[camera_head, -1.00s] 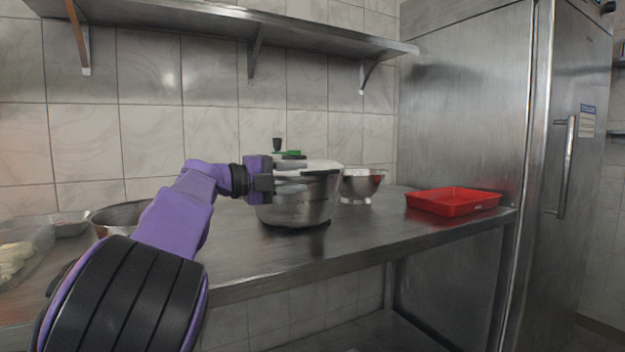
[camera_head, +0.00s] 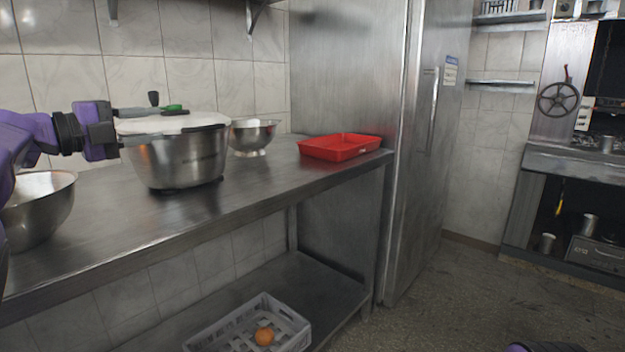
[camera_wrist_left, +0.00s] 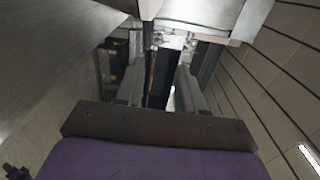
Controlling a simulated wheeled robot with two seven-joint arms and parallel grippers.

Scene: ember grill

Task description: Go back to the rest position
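My left gripper (camera_head: 150,125) comes in from the left, level with the lid of the large steel pot (camera_head: 185,160). Its two fingers are apart with nothing between them. In the left wrist view the left gripper (camera_wrist_left: 160,78) also shows its fingers spread and empty. The gripper overlaps the pot's left side in the picture; I cannot tell whether it touches. A small purple piece of my own body shows at the bottom right edge. My right gripper is not in view.
The steel counter (camera_head: 240,190) holds a steel bowl (camera_head: 40,205), a colander (camera_head: 252,136) and a red tray (camera_head: 341,147). A grey crate (camera_head: 290,328) with an orange fruit (camera_head: 264,335) sits on the lower shelf. Past the fridge (camera_head: 425,170) the floor (camera_head: 440,290) is open.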

